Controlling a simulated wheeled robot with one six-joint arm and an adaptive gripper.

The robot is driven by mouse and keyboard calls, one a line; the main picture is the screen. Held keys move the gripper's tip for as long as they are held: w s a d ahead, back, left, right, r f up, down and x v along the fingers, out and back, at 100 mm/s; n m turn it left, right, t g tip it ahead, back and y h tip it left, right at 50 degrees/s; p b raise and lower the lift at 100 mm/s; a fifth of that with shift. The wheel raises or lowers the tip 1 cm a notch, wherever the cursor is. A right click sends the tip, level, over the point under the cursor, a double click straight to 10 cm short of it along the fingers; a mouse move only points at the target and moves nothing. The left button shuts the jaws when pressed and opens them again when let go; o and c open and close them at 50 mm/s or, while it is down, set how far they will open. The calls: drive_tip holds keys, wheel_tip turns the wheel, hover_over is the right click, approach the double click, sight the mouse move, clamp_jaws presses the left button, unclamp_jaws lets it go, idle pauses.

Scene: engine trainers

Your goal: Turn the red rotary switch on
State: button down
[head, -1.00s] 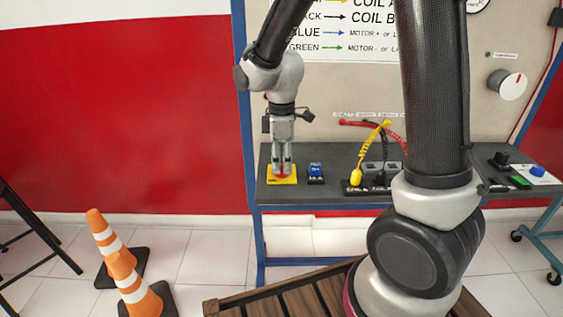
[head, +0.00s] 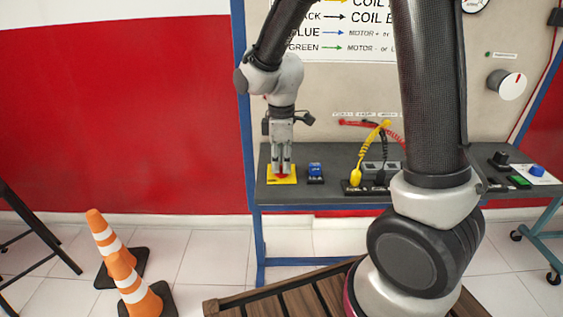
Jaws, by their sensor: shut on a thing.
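The red rotary switch (head: 283,176) sits on a yellow plate (head: 274,181) at the left end of the grey bench shelf. My gripper (head: 282,170) points straight down over it, with its fingers on either side of the red knob and shut on it. The fingers hide much of the knob, so its exact turn angle cannot be read.
A blue switch (head: 316,170) stands just right of the yellow plate. Further right are a black socket block (head: 378,185) with yellow and black coiled cables (head: 357,172). Orange cones (head: 125,265) stand on the floor at left.

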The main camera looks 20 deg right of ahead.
drive_tip(key=m, duration=0.4)
drive_tip(key=shift+m, duration=0.4)
drive_tip(key=m, duration=0.9)
drive_tip(key=shift+m, duration=1.7)
drive_tip(key=c, duration=1.4)
unclamp_jaws()
drive_tip(key=shift+c, duration=0.2)
